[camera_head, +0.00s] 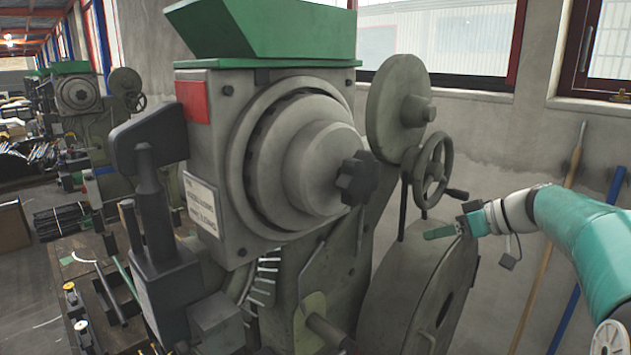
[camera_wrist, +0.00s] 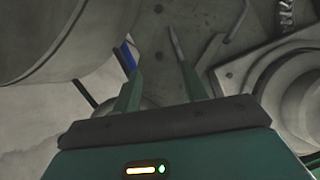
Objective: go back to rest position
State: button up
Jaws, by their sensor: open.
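My gripper (camera_head: 432,234) is at the right of the head view, at the end of my teal and white arm. It is in front of the rivet press (camera_head: 225,110), near its large lower wheel (camera_head: 400,285) and below the spoked handwheel (camera_head: 432,170). In the wrist view the two green fingers of my gripper (camera_wrist: 159,68) stand apart with nothing between them. Whether the fingers touch the press cannot be told.
A black star knob (camera_head: 357,178) sticks out of the press front. A wooden pole (camera_head: 548,258) and a blue pole (camera_head: 592,260) lean on the wall at right. Another press (camera_head: 80,95) stands at the far left. A workbench with small tools (camera_head: 75,300) is at lower left.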

jog(key=s+a+f+m+g+h, duration=0.3)
jog(key=s+a+h, duration=0.2)
jog(key=s+a, duration=0.75)
jog(key=s+f+m+h, duration=0.2)
jog(key=s+f, duration=0.2)
jog(key=s, duration=0.5)
jog(key=s+d+f+m+t+h, duration=0.1)
jog(key=s+f+m+h, duration=0.1)
jog(key=s, duration=0.7)
jog(key=shift+f, duration=0.85)
jog(key=shift+r, duration=0.1)
